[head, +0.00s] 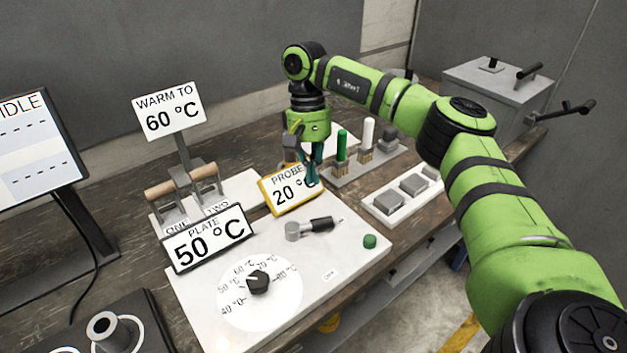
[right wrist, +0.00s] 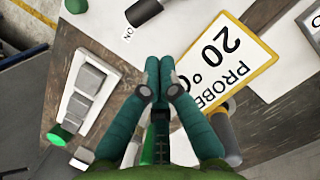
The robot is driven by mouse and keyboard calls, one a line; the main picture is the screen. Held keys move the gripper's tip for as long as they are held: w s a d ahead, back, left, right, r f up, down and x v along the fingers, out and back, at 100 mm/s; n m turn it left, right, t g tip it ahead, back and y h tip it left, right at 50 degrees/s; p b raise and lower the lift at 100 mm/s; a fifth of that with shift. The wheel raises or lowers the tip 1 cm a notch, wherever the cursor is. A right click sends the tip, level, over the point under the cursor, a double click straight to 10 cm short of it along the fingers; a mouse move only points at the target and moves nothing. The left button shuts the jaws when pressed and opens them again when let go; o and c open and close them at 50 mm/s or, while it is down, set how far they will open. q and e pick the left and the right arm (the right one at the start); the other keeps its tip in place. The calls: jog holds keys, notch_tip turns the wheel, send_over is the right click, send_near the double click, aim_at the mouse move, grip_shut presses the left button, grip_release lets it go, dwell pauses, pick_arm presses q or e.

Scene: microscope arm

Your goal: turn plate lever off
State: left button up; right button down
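The plate lever (head: 318,225) lies on the white plate panel (head: 205,308), with a grey pivot and a black handle pointing right. An OFF label (head: 330,274) is printed on the nearer side of the panel. In the right wrist view the dark handle end (right wrist: 143,12) shows at the top edge, beside the ON label (right wrist: 128,32). My right gripper (head: 313,180) points down beyond the lever, beside the probe sign, apart from the lever. Its teal fingertips (right wrist: 160,62) meet with nothing visible between them. My left gripper is not in view.
The probe sign (head: 273,198) stands close to the gripper's left. A button block (head: 386,206) and green knob (head: 370,241) are at right. The temperature dial (head: 258,282) is nearer.

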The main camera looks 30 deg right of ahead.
aim_at(315, 216)
jog(key=p+x, duration=0.2)
jog(key=x, duration=0.5)
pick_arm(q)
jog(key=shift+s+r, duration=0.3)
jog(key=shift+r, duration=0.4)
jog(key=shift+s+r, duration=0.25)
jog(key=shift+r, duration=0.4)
pick_arm(e)
jog(key=shift+s+f, duration=0.1)
jog(key=shift+f, duration=0.55)
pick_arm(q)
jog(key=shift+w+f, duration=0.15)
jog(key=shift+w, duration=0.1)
pick_arm(e)
jog(key=shift+s+m, duration=0.25)
jog(key=shift+m, duration=0.15)
